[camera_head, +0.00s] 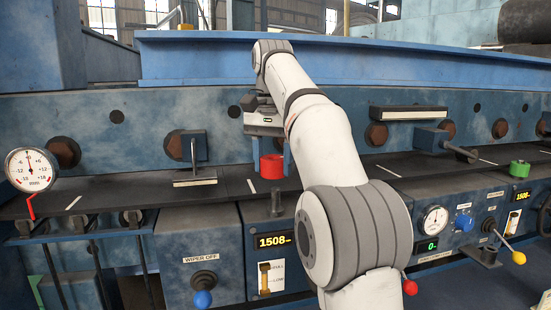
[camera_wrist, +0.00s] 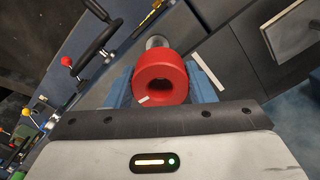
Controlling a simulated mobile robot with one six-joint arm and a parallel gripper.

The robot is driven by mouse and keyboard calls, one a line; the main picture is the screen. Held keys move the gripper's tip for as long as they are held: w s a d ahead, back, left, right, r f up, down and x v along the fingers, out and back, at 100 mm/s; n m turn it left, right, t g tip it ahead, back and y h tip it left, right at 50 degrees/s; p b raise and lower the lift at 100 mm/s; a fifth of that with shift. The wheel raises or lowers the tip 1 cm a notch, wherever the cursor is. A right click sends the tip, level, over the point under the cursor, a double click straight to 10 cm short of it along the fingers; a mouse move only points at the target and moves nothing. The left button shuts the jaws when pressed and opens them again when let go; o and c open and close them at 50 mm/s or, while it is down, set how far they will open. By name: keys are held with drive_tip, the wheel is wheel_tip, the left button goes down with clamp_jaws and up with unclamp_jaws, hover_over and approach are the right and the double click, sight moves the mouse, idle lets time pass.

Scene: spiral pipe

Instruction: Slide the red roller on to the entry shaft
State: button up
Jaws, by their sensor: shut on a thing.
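The red roller (camera_head: 271,167) is a short thick ring with a central hole. My gripper (camera_head: 271,158) hangs over the dark ledge with its blue fingers on either side of the roller, shut on it. The roller also shows in the wrist view (camera_wrist: 161,92), between the fingers of my gripper (camera_wrist: 162,80), its hole facing the camera. A short grey upright shaft (camera_head: 277,204), which looks like the entry shaft, stands at the ledge's front edge, lower in the picture than the roller and apart from it. In the wrist view the shaft (camera_wrist: 157,41) is partly hidden behind the roller.
A green roller (camera_head: 519,168) sits at the far right of the ledge. A grey block with a pale-edged plate (camera_head: 194,178) stands left of my gripper. A round dial (camera_head: 30,170) is at the far left. Panels with knobs and levers front the ledge.

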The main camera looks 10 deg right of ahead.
sight(275, 188)
drive_tip(key=shift+d, duration=0.1)
drive_tip(key=shift+s+d, duration=0.1)
drive_tip(key=shift+d, duration=0.1)
drive_tip(key=shift+a+f+b, duration=0.1)
drive_tip(key=shift+f+b, duration=0.35)
drive_tip(key=shift+f, duration=0.45)
idle(0.6)
drive_tip(key=shift+f, duration=0.35)
drive_tip(key=shift+f+b, duration=1.9)
drive_tip(key=shift+f, duration=0.8)
